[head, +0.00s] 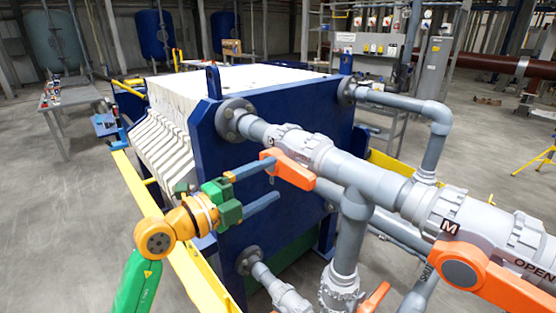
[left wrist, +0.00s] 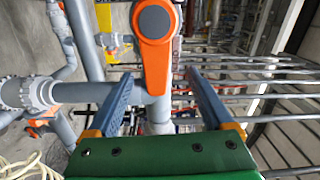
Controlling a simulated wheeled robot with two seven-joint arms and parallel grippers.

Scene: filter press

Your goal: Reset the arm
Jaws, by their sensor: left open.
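My left arm, green with an orange wrist, comes in from the lower left in the head view. My left gripper (head: 277,178) is open, its two blue-grey fingers pointing right toward the pipework. An orange valve handle (head: 290,170) on the upper grey pipe appears close to the upper fingertip. In the left wrist view, the gripper (left wrist: 158,76) has its fingers wide apart. The orange handle (left wrist: 155,60) shows between and beyond them, its narrow end pointing toward the palm. I cannot tell whether a finger touches it. My right gripper is not in view.
The blue filter press end plate (head: 300,140) stands right behind the fingers, with white plates (head: 170,135) to its left. Grey pipes and a second orange handle (head: 480,270) marked OPEN fill the right. A yellow rail (head: 135,185) runs beside my arm.

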